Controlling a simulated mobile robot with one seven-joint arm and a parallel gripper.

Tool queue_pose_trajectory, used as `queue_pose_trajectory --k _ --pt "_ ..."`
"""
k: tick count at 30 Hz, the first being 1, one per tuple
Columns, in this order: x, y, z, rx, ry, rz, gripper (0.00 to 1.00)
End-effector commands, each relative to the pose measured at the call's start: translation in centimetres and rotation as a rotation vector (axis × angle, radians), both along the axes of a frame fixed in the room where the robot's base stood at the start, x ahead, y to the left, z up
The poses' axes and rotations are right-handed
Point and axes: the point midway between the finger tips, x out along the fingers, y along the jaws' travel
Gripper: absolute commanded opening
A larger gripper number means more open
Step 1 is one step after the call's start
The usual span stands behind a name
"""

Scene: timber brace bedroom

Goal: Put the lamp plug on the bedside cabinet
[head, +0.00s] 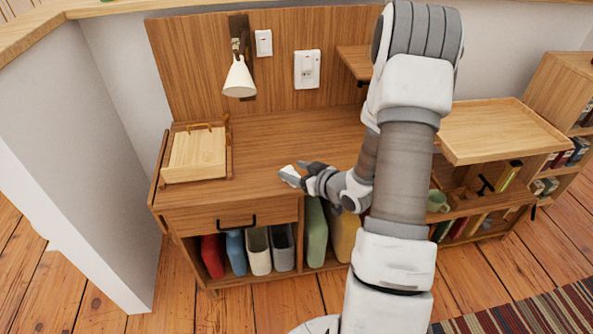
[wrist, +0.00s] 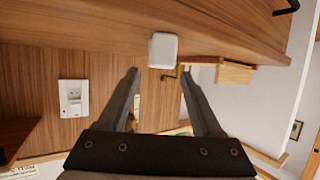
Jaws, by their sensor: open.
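A small white block, which looks like the lamp plug (head: 289,175), is at the tip of my gripper (head: 302,173), over the front part of the bedside cabinet's top (head: 262,143). In the wrist view the plug (wrist: 163,50) shows just beyond the fingertips of my gripper (wrist: 160,74), against the cabinet's wood (wrist: 110,22). The two fingers are apart, with a clear gap between them, and do not grip it. I cannot tell whether the plug touches a finger. No cord can be made out.
A white cone lamp (head: 240,80) hangs on the back panel, beside a switch (head: 263,43) and a socket (head: 307,69). A wooden box (head: 195,156) stands at the left of the top. A tray-topped shelf (head: 500,128) stands right.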

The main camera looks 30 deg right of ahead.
Motion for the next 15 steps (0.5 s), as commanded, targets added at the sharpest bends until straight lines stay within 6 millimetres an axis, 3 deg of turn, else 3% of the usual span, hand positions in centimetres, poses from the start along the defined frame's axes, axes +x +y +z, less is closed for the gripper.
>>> queue_pose_trajectory --k 8,15 --pt "-2.3 -0.6 1.2 0.000 0.001 -0.004 0.66" --pt "-7.6 -1.9 3.6 0.000 0.001 -0.007 0.66"
